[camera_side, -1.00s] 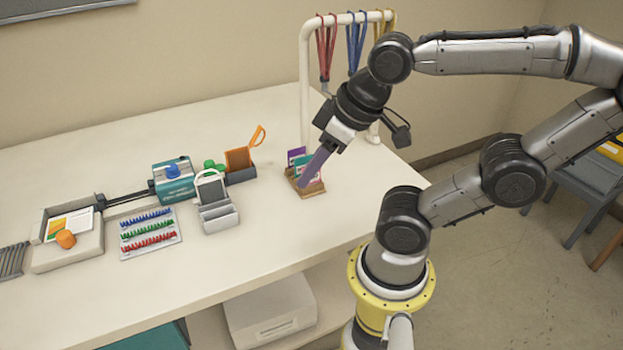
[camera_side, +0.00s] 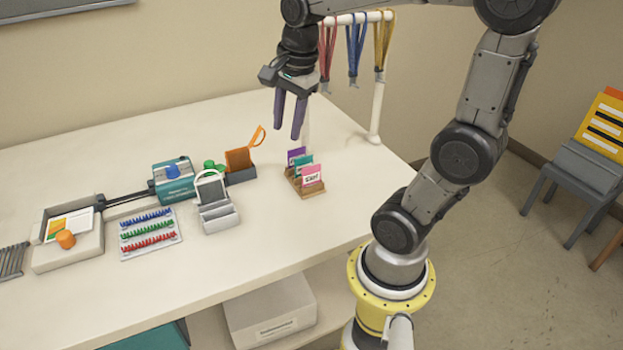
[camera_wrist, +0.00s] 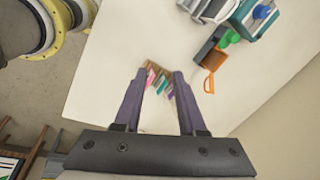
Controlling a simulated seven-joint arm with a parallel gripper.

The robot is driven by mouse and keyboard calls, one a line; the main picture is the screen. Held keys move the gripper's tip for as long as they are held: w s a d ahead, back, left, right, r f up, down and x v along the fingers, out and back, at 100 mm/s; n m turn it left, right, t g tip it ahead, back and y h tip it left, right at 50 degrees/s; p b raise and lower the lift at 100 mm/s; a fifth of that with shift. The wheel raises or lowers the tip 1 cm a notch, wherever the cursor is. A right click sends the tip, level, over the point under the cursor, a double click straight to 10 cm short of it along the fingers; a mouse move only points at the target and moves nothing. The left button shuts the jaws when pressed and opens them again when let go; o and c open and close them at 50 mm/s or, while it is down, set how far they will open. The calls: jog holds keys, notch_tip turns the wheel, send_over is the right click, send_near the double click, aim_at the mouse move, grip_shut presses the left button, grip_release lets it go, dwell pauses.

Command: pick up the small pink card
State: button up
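The small pink card (camera_side: 311,175) stands upright in the front slot of a small wooden holder (camera_side: 312,191) on the white table. A teal card (camera_side: 302,160) and a purple card (camera_side: 296,152) stand behind it in the same holder. My gripper (camera_side: 287,137) is open and empty, pointing down above the table, behind and above the holder. In the wrist view, my gripper's two purple fingers (camera_wrist: 155,72) are apart, and the pink card (camera_wrist: 151,77) shows between them near the left finger.
A white rack with hanging lanyards (camera_side: 356,48) stands behind and right of the holder. An orange-handled item in a dark box (camera_side: 240,174), a white stand (camera_side: 217,215) and a teal machine (camera_side: 173,182) stand to the left. The table's front is clear.

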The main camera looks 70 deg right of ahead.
jog(key=d+f+m+g, duration=0.2)
jog(key=d+f+m, duration=0.2)
jog(key=d, duration=0.4)
jog(key=m+y, duration=0.1)
jog(key=m, duration=0.1)
send_over(312, 179)
notch_tip(312, 179, down, 10)
jog(key=shift+w+d+f, duration=0.1)
jog(key=shift+f, duration=2.8)
grip_shut()
